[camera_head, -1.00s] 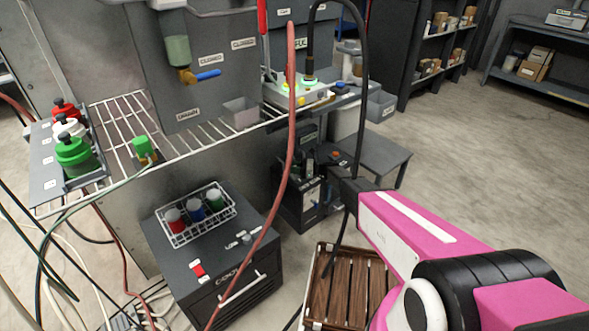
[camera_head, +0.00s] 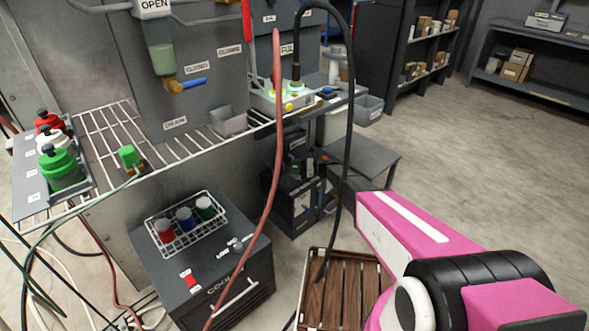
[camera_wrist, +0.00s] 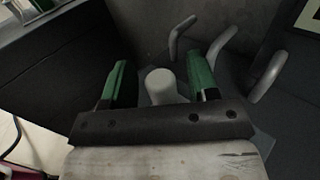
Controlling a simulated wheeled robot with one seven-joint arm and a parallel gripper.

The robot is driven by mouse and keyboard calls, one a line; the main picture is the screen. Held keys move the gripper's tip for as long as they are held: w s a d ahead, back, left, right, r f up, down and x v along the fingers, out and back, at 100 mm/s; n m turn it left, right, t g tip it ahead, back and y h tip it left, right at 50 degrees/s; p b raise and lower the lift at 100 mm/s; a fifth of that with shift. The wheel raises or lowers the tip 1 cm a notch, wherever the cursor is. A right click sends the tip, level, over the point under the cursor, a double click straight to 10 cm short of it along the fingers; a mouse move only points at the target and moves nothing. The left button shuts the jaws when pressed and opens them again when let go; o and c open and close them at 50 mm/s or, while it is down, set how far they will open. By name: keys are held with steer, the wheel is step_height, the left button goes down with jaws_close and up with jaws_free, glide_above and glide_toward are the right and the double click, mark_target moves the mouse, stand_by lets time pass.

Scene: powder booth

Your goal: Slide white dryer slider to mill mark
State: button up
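In the wrist view my gripper (camera_wrist: 160,82) has two green-faced fingers set well apart, with nothing pinched. A pale, rounded white peg (camera_wrist: 163,86) shows between the fingers, with a gap on each side. I cannot tell whether it is the dryer slider. No mill mark can be read in either view. In the head view my pink arm reaches in from the lower right, and its gripper end cannot be made out there.
Several grey hooks (camera_wrist: 222,42) stick out close to the right finger. In the head view a dark cooler (camera_head: 205,268) carries a wire basket (camera_head: 178,240) of jars. A wire shelf (camera_head: 105,140) spans the left. A red hose (camera_head: 277,130) and a black hose (camera_head: 349,120) hang before the booth.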

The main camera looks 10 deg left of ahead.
steer(key=d, duration=0.3)
steer(key=w+d, duration=0.1)
steer(key=d, duration=0.6)
steer(key=shift+w+d, duration=0.15)
steer(key=shift+d, duration=0.2)
steer(key=s+d+r+n+h, duration=0.5)
steer(key=s+d, duration=0.4)
steer(key=s, duration=0.2)
steer(key=s+d+r+n+t+h, duration=0.1)
steer(key=s+d+r+n+h, duration=0.4)
steer(key=s+d, duration=0.4)
steer(key=s+d+r+n+t+h, duration=0.1)
steer(key=s+d+r+n+h, duration=0.4)
steer(key=s+d, duration=0.4)
steer(key=s+n+h, duration=0.1)
steer(key=s+h, duration=0.1)
steer(key=s, duration=0.3)
steer(key=shift+d+r+n+h, duration=0.3)
steer(key=shift+d+r+h, duration=0.05)
steer(key=shift+h, duration=0.05)
